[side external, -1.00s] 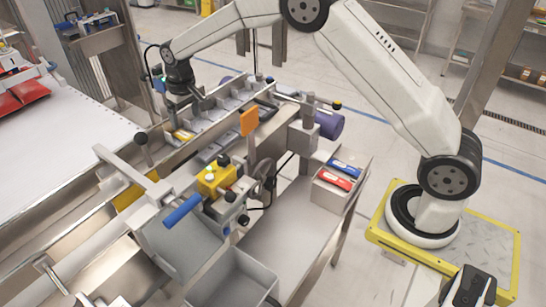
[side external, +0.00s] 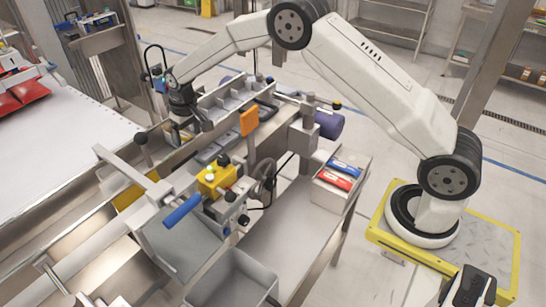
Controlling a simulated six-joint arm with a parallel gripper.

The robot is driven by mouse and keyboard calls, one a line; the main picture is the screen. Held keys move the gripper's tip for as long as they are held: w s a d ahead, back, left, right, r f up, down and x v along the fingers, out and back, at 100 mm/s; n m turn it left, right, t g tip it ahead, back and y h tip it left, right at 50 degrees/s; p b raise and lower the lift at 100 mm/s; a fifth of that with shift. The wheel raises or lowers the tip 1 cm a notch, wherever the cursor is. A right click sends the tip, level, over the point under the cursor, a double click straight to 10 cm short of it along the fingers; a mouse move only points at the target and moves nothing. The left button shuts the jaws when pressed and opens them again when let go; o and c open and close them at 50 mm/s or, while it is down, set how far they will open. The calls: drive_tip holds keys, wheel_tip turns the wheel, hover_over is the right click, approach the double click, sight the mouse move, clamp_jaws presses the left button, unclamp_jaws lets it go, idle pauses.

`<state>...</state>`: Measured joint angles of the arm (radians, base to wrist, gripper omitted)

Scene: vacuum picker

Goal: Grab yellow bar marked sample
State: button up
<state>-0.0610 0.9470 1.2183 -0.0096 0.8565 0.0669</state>
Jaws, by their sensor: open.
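The yellow bar (side external: 186,136) lies in the metal channel of the machine at the left of centre. My gripper is right over it and hides most of it; its label cannot be read from here. My gripper (side external: 185,128) points down, open, with its fingers low at the bar. I cannot tell whether the fingers touch the bar.
Metal channel walls and a row of grey compartments (side external: 232,98) stand close beside my gripper. An orange plate (side external: 249,121), a yellow block (side external: 214,181) and a blue-handled lever (side external: 183,211) are nearer. A box with red and blue packs (side external: 340,174) stands to the right.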

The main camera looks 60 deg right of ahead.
sight(188, 136)
idle(0.4)
clamp_jaws()
drive_tip(key=shift+r, duration=0.15)
wheel_tip(188, 136, up, 10)
idle(0.8)
